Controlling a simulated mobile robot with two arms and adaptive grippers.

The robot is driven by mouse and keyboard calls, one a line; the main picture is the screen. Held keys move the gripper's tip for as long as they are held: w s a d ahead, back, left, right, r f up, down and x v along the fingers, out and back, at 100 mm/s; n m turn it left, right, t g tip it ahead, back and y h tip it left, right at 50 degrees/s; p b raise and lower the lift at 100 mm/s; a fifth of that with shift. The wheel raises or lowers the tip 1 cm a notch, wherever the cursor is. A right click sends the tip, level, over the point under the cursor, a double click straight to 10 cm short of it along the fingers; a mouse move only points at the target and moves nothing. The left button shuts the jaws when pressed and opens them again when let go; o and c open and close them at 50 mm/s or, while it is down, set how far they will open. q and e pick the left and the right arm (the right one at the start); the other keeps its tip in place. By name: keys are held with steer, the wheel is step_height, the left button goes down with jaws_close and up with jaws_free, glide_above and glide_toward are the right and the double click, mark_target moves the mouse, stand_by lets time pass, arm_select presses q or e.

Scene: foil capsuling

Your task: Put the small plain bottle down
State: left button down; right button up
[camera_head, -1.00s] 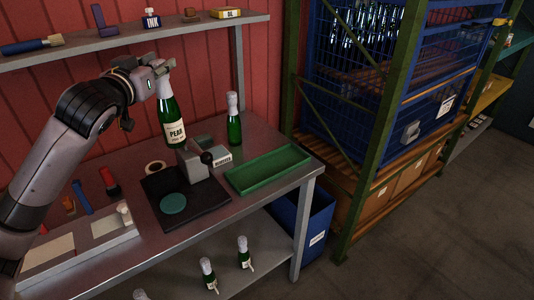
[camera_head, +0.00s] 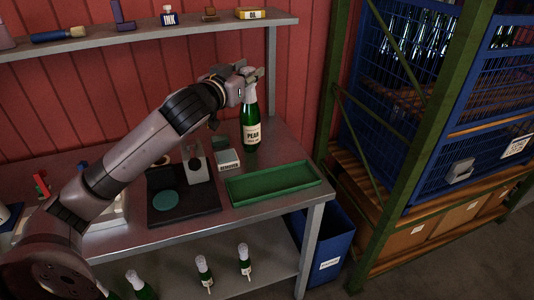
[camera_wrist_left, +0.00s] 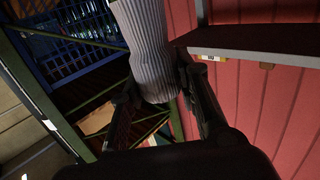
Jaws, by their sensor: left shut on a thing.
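My left gripper (camera_head: 250,78) is shut on the top of a green bottle (camera_head: 251,128) with a pale label reading PEAR. The bottle hangs upright above the back right of the steel table (camera_head: 290,145); I cannot tell whether its base touches. In the left wrist view a pale ribbed bottle top (camera_wrist_left: 148,45) sits between the dark fingers (camera_wrist_left: 160,100). The second green bottle, seen standing there earlier, does not show separately now; the held bottle appears to cover its place. My right gripper is not in view.
A green tray (camera_head: 235,196) lies in front of the bottle. A grey device (camera_head: 196,165) on a black mat (camera_head: 200,203) stands to its left. Several small bottles (camera_head: 204,272) stand on the lower shelf. A wall shelf (camera_head: 120,38) runs above; a green-posted rack (camera_head: 408,130) stands right.

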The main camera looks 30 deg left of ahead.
arm_select(q)
glide_above(245, 139)
steer(key=w, duration=0.3)
step_height(245, 139, down, 12)
steer(key=shift+s+f, duration=0.1)
steer(key=shift+s, duration=0.05)
steer(key=shift+a+f+p, duration=0.1)
steer(key=shift+f+p, duration=0.2)
steer(key=shift+f, duration=0.2)
step_height(245, 139, down, 4)
steer(key=shift+f, duration=0.1)
steer(key=c, duration=1.7)
jaws_free()
steer(key=shift+f, duration=0.2)
steer(key=o, duration=0.5)
steer(key=shift+s+r, duration=0.15)
steer(key=shift+r, duration=0.05)
